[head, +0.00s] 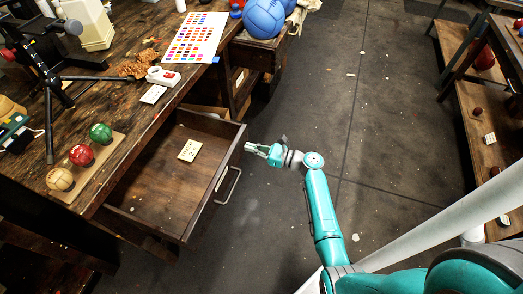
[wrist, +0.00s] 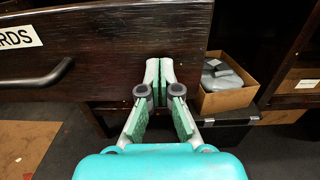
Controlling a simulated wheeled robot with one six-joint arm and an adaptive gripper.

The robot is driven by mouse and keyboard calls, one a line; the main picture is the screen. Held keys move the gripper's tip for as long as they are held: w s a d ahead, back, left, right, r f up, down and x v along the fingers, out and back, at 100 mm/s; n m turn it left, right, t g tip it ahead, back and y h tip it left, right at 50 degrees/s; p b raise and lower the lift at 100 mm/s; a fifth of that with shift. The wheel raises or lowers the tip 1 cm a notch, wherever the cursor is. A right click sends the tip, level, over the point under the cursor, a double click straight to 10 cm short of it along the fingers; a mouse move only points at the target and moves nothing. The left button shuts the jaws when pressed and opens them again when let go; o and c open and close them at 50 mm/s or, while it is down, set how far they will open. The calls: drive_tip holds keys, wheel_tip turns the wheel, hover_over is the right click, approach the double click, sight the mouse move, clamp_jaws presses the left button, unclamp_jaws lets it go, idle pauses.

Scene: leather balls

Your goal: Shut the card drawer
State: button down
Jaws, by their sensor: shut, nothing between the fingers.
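The card drawer (head: 150,195) is pulled well out from under the wooden bench in the head view, with a small printed card (head: 189,150) lying inside. Its metal handle (head: 228,186) is on the front panel. In the wrist view the dark drawer front (wrist: 110,45) fills the upper left, with part of an "ARDS" label (wrist: 18,37) and the handle (wrist: 40,78) at the left. My gripper (head: 250,147) is shut and empty at the far end of the drawer front; its fingertips (wrist: 160,62) are at the panel near its right edge. I cannot tell if they touch.
An open cardboard box (wrist: 225,90) sits right of the drawer front.

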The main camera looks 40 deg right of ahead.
drive_tip(key=shift+w+a, duration=0.15)
drive_tip(key=shift+w, duration=0.1)
